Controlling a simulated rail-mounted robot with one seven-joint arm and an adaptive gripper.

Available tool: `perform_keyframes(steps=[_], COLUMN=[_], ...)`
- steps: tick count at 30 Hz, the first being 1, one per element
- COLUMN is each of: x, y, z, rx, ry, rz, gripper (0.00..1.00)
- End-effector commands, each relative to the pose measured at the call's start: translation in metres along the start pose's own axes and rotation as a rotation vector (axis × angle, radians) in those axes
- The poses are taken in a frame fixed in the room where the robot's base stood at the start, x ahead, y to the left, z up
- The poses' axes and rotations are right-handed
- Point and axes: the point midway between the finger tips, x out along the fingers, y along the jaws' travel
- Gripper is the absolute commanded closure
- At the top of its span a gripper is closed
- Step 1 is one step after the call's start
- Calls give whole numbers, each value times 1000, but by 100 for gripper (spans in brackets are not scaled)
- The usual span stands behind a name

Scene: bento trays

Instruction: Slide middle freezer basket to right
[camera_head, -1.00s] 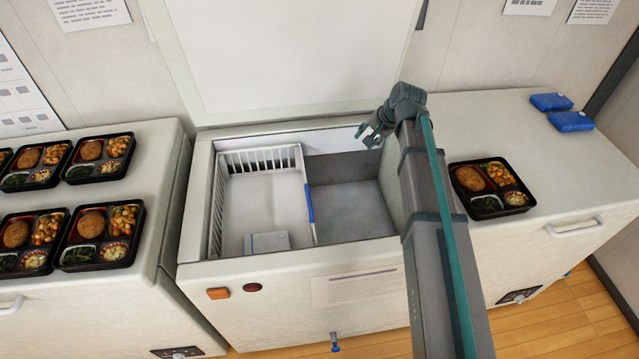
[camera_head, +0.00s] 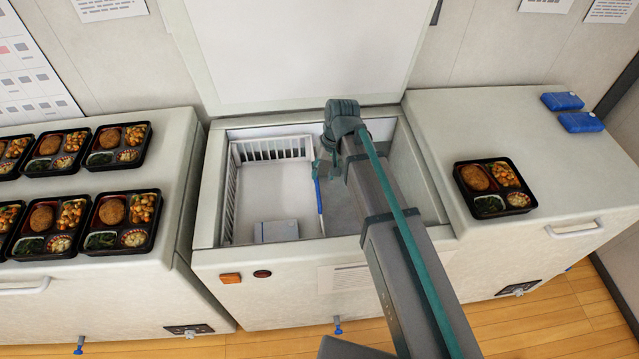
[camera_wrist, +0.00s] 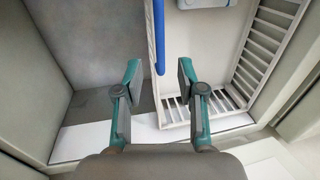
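The middle chest freezer (camera_head: 212,215) stands open. Its white wire basket (camera_head: 270,190) fills the left part of the well, with a blue handle strip (camera_head: 318,195) along its right side. The basket also shows at the right of the wrist view (camera_wrist: 217,52), with its blue handle (camera_wrist: 158,40) near the picture's middle. My gripper (camera_wrist: 157,78) is open and empty; in the wrist view the handle's end lies between its fingertips, apart from both. In the head view my gripper is mostly hidden behind my arm, near the basket's far right corner.
A pale grey block (camera_head: 277,231) lies in the basket's near part. The well's right part (camera_head: 345,205) has a bare grey floor. The raised lid (camera_head: 300,45) stands behind. Bento trays sit on the left freezer (camera_head: 125,225) and one tray (camera_head: 495,203) on the right, near two blue packs (camera_head: 580,122).

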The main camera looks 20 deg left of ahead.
Motion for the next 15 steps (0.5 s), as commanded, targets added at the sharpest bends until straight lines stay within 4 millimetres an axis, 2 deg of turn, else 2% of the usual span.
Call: perform_keyframes(steps=[9, 15], x=[45, 62], y=[-1, 0], z=[0, 0], rx=[0, 1], ry=[-1, 0], rz=[0, -1], gripper=[61, 61])
